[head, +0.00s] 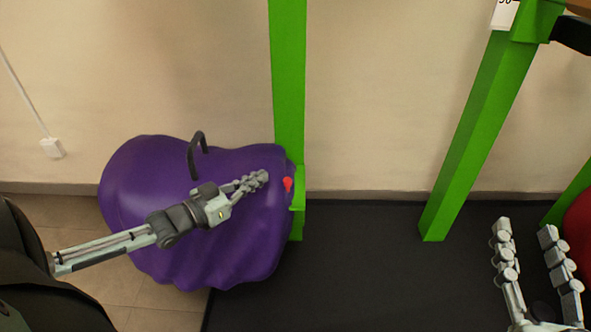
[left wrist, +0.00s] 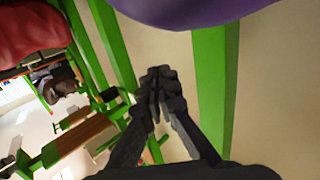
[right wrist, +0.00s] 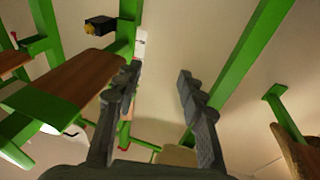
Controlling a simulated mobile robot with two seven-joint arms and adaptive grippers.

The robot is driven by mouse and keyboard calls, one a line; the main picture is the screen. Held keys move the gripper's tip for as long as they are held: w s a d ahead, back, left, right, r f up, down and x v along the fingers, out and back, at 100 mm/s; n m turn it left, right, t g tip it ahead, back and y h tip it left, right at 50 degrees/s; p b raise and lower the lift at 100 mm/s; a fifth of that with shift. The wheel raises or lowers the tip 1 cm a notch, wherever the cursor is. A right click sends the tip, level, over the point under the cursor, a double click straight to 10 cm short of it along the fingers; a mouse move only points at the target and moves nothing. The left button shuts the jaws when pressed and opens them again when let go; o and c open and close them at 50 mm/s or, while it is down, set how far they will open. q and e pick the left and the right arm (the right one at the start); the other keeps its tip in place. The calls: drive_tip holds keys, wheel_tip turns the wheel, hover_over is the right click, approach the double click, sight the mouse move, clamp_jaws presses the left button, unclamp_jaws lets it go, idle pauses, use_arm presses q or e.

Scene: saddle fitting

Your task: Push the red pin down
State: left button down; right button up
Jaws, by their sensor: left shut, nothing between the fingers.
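The red pin (head: 287,184) shows in the head view at the right edge of the purple saddle (head: 140,200), next to the green post (head: 289,80). My left gripper (head: 262,177) is shut and empty, over the saddle. Its fingertips are a little to the left of the pin in the head view; I cannot tell their height relative to it. In the left wrist view the closed fingers (left wrist: 160,75) point toward a pale wall, and the pin is not visible. My right gripper (head: 525,230) is open and empty at the lower right, far from the pin.
A black handle (head: 197,155) rises from the saddle behind my left arm. Another green post (head: 475,130) slants at the right. A red object (head: 579,230) is at the right edge. The dark mat (head: 360,270) between the posts is clear.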

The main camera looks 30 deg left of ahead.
use_arm(q)
drive_tip(key=b, duration=0.3)
hover_over(284, 181)
drive_tip(key=w, duration=0.1)
drive_tip(key=shift+w+d+f, duration=0.2)
drive_tip(key=shift+d+f, duration=0.05)
drive_tip(key=f, duration=0.1)
drive_tip(key=s+f, duration=0.1)
drive_tip(key=shift+s+a+f, duration=0.15)
drive_tip(key=shift+s+f, duration=0.05)
drive_tip(key=shift+f, duration=0.1)
drive_tip(key=shift+s+f+b, duration=0.25)
drive_tip(key=shift+f+b, duration=0.1)
drive_tip(key=shift+f, duration=0.2)
use_arm(e)
drive_tip(key=s+d+r+t+y, duration=0.1)
drive_tip(key=s+r+t, duration=0.3)
drive_tip(key=r, duration=0.5)
drive_tip(key=shift+s+t+y, duration=0.2)
drive_tip(key=shift+t+y, duration=0.2)
drive_tip(key=shift+t, duration=0.9)
